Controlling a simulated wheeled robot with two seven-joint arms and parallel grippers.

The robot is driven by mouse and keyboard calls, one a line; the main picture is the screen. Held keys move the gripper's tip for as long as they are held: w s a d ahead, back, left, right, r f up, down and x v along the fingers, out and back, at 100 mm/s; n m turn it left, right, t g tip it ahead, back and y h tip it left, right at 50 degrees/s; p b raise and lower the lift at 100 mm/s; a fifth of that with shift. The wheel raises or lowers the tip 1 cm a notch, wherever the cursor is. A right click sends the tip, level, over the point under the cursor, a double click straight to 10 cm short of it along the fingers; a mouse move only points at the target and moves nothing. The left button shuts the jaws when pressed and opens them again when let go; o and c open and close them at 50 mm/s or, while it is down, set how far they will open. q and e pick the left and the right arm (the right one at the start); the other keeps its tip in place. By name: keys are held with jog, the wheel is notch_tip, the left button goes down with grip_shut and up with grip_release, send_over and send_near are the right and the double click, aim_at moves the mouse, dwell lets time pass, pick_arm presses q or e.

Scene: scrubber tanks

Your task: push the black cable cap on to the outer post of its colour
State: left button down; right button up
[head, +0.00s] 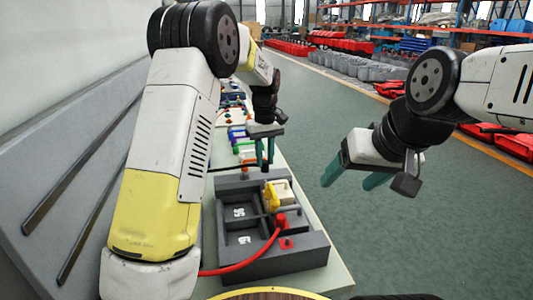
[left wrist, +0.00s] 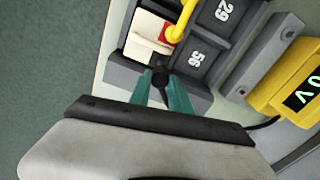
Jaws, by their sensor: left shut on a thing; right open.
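My left gripper (head: 265,154) is over the far end of the grey tray (head: 290,262), fingers pointing down. In the left wrist view its teal fingertips (left wrist: 163,84) are shut on a small black piece, the black cable cap (left wrist: 161,73), at the tray's edge. Whether the cap touches a post cannot be told; any post under it is hidden. A white battery block (left wrist: 146,32) with a red patch and a yellow handle (left wrist: 178,34) sits in the tray. A red cap (head: 281,221) with a red cable stands at the near end. My right gripper (head: 345,178) is open and empty, right of the tray.
A yellow meter (left wrist: 290,85) reading 0 V stands beside the tray in the left wrist view. The red cable (head: 243,265) runs left from the red cap. Coloured parts (head: 240,140) lie farther along the bench.

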pick_arm(q)
jog(key=shift+f, duration=1.8)
jog(key=shift+f, duration=0.25)
jog(key=shift+f, duration=0.75)
jog(key=c, duration=0.7)
grip_release()
jog(key=shift+o, duration=0.2)
jog(key=shift+r, duration=0.1)
jog(key=shift+r, duration=4.2)
